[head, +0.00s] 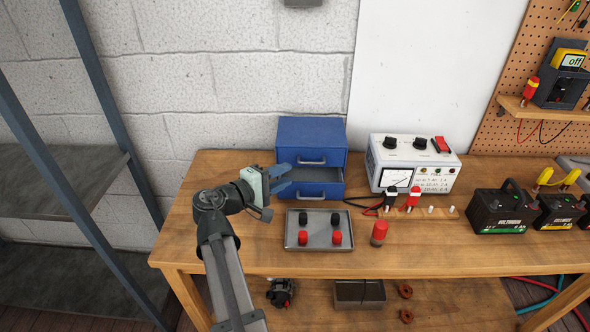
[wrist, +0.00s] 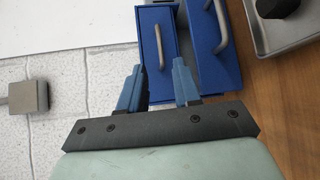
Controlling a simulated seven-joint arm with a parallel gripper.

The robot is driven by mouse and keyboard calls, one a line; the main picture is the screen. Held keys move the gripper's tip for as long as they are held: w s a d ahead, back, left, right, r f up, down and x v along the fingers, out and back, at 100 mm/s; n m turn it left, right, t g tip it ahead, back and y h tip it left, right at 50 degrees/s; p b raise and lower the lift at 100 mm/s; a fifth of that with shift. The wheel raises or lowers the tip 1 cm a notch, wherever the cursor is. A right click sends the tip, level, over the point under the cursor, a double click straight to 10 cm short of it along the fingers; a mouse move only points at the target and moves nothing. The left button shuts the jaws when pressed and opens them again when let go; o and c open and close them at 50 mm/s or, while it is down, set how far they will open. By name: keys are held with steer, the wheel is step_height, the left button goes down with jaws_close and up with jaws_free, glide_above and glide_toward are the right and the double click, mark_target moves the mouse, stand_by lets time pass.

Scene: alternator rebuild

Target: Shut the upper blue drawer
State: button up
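The blue drawer cabinet (head: 312,130) stands at the back left of the bench. Its upper drawer (head: 330,159) looks flush with the cabinet, as far as I can tell; its front and bar handle also show in the wrist view (wrist: 148,45). The lower drawer (head: 325,190) is pulled out, with its grey inside showing; in the wrist view its front (wrist: 205,60) stands nearer to me on the right. My gripper (head: 285,179) is open and empty at the cabinet's front left. In the wrist view its fingers (wrist: 157,68) are apart, pointing towards the upper drawer front. Contact cannot be told.
A grey tray (head: 318,239) with black and red caps lies in front of the cabinet. A red cylinder (head: 378,233) stands beside it. A white meter box (head: 413,163) with leads is to the right. Black batteries (head: 500,212) stand farther right. The bench's left corner is clear.

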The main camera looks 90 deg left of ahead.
steer(key=shift+v, duration=1.2)
steer(key=shift+d, duration=0.1)
